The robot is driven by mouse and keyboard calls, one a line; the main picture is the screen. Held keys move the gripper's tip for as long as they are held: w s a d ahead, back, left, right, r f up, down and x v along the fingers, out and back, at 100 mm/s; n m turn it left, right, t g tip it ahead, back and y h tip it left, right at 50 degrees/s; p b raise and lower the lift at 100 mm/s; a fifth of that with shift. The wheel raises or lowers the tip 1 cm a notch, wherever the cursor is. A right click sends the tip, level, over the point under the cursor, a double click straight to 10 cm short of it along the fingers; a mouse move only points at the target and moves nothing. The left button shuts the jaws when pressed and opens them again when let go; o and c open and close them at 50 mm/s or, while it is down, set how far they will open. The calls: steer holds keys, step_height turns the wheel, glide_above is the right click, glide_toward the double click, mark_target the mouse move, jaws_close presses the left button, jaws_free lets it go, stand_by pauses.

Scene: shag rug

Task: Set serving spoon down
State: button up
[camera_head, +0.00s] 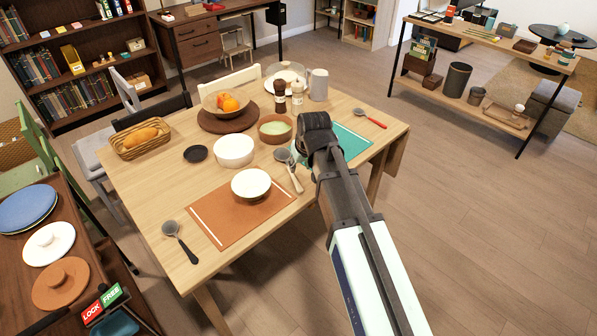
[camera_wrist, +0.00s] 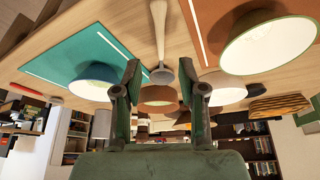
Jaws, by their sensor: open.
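A spoon with a dark grey bowl and pale handle (camera_head: 296,181) lies at the table's middle, between the orange and teal placemats. In the wrist view this spoon (camera_wrist: 158,22) shows between and beyond my fingers, its bowl toward me. My gripper (camera_wrist: 160,70) is open, with a finger on each side of the spoon's line and no visible contact. In the head view my arm mostly hides the gripper. A black-handled spoon (camera_head: 178,240) lies left of the orange placemat (camera_head: 219,226), and a red-handled spoon (camera_head: 370,118) lies right of the teal placemat (camera_head: 346,143). I cannot tell which is the serving spoon.
A white bowl (camera_head: 251,184) sits on the orange placemat. Behind it stand a white dish (camera_head: 234,151), a brown bowl of green food (camera_head: 275,129), a fruit bowl (camera_head: 226,103) and a bread basket (camera_head: 140,139). Bare table (camera_head: 150,190) shows at the left.

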steer(key=shift+v, duration=1)
